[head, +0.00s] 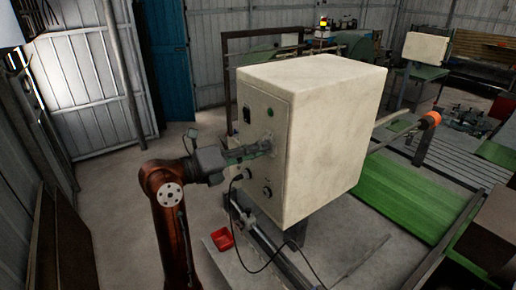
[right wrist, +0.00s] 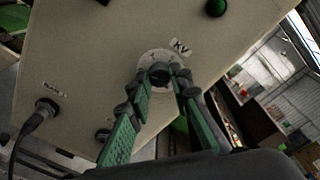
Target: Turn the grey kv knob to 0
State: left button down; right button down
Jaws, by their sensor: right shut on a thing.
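The kv knob (right wrist: 158,74) is a small dark grey knob on a round pale dial plate, with a "KV" label (right wrist: 181,47) beside it. It is on the front panel of a cream control box (head: 328,130). My right gripper (right wrist: 160,84) is shut on the knob, one green-padded finger on each side. In the head view the right gripper (head: 266,147) reaches the panel from the left and largely hides the knob. The knob's pointer and the dial marks are too small to read. My left gripper is not in view.
A green button (head: 271,111) and a black switch (head: 247,115) are above the knob. A second knob (head: 267,191) and a plugged black cable (head: 243,175) are below it. A red tray (head: 222,239) lies on the floor. Open floor is left of the box.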

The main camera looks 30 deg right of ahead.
jog(key=shift+n, duration=1)
jog(key=c, duration=1.7)
grip_release()
jog(key=shift+c, duration=0.2)
jog(key=a, duration=1.2)
jog(key=shift+s+r, duration=0.2)
jog(key=shift+r, duration=0.2)
